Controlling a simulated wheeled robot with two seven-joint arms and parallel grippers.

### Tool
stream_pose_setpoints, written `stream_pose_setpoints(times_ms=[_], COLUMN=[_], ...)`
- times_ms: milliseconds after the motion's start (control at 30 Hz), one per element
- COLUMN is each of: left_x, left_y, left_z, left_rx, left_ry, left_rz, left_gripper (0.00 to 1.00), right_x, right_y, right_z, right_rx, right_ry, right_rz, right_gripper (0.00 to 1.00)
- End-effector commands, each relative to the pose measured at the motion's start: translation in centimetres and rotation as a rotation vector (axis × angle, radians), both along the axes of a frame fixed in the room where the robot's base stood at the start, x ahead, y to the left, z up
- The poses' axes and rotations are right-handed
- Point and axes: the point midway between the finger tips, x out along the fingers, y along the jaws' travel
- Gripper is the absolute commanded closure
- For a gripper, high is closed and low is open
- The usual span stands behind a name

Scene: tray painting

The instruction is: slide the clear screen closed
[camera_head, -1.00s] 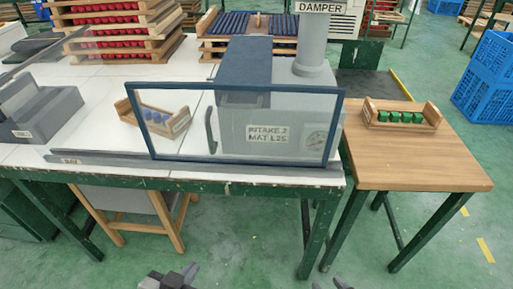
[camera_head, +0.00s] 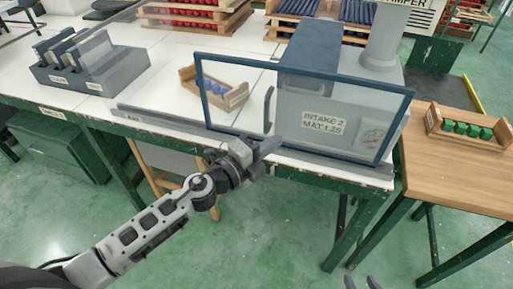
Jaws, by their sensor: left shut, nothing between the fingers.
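The clear screen (camera_head: 250,100) is an upright see-through panel in a dark blue frame. It stands on a grey rail (camera_head: 160,122) along the bench's front edge. It covers the grey intake machine (camera_head: 312,88) and part of a wooden tray (camera_head: 187,80) with blue pieces behind it. My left gripper (camera_head: 270,146) is shut and empty, just in front of the screen's lower edge; I cannot tell if it touches. My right gripper (camera_head: 362,283) shows only its fingertips at the bottom edge, apart and empty, away from the screen.
A wooden table (camera_head: 455,190) at the right holds a tray (camera_head: 431,121) of green blocks. A grey slotted holder (camera_head: 70,79) stands at the bench's left. Another clear panel (camera_head: 98,30) is at the upper left. The bench top (camera_head: 155,85) left of the screen is mostly bare.

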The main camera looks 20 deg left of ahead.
Motion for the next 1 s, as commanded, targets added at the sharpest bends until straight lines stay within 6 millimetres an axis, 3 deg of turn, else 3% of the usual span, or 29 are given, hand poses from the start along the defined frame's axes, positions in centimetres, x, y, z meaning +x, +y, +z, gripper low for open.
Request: stream_pose_setpoints(times_ms=[167, 233, 433, 1000], left_x=[3.3, 3.2, 3.5, 3.7], left_y=[-2.0, -0.3, 1.8, 2.3], left_z=[0.2, -0.3, -0.2, -0.1], left_rx=[-0.002, 0.004, 0.001, 0.000], left_ry=[-0.001, 0.000, 0.002, 0.001], left_rz=[-0.001, 0.003, 0.000, -0.007], left_gripper=[1.00, 1.00, 1.00, 1.00], right_x=[-0.1, -0.2, -0.2, -0.2], right_y=[-0.1, -0.1, -0.1, 0.0], right_z=[0.0, -0.6, -0.8, -0.7], right_rx=[-0.002, -0.001, 0.001, 0.001], right_ry=[0.005, 0.005, 0.009, 0.008], right_rz=[-0.003, -0.004, -0.004, -0.001], right_gripper=[0.64, 0.64, 0.64, 0.64])
